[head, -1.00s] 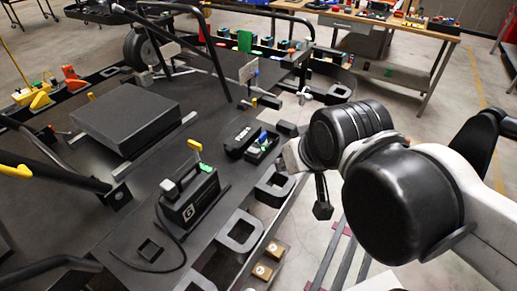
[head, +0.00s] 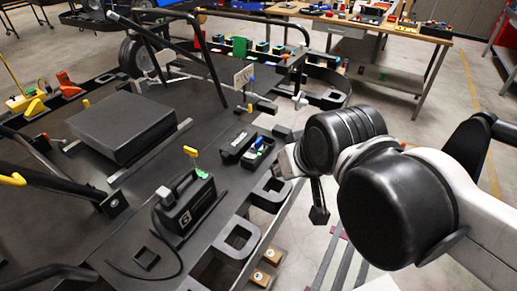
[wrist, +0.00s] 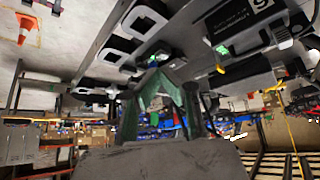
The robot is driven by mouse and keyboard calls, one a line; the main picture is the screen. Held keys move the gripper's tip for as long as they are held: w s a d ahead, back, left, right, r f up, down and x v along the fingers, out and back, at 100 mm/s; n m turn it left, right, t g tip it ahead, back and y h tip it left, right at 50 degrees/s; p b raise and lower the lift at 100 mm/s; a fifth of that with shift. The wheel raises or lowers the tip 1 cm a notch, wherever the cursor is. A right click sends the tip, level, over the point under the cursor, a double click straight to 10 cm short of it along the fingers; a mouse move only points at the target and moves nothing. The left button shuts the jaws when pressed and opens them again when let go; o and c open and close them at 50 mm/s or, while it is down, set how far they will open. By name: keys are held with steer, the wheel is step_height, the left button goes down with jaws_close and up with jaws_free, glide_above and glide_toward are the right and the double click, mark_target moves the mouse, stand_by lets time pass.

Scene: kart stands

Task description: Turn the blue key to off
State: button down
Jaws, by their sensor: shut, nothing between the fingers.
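Two small blue parts show in the head view, and I cannot tell for sure which is the blue key. One is a blue upright piece (head: 251,80) beside the small sign plate; the other is a blue piece (head: 258,141) in the open black case (head: 261,156). My gripper (head: 319,214) hangs to the right of the case, apart from it, beyond the kart's edge. In the wrist view its fingers (wrist: 158,88) are together and empty. The setting of the key is too small to read.
A black box with a handle (head: 187,209) stands on the dark deck, with a yellow key (head: 190,151) above it. A large black block (head: 122,126) lies at left. Tubular bars rise around the kart. A workbench (head: 405,31) stands behind; floor shows at right.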

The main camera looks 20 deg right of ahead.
stand_by(0.4)
steer(key=c, duration=2)
jaws_free()
steer(key=shift+w+r, duration=0.15)
steer(key=shift+c, duration=0.2)
steer(key=o, duration=0.3)
steer(key=w+r+n+g, duration=0.2)
steer(key=w+r+n, duration=0.1)
steer(key=w+n, duration=0.3)
steer(key=shift+w+d+n, duration=0.3)
steer(key=shift+w+d, duration=0.15)
steer(key=shift+w, duration=0.05)
steer(key=n+g+p, duration=0.1)
steer(key=n+g, duration=0.4)
steer(key=n, duration=1.4)
glide_above(259, 140)
step_height(259, 140, down, 8)
step_height(259, 140, down, 13)
steer(key=shift+w+f, duration=0.15)
steer(key=shift+f, duration=0.05)
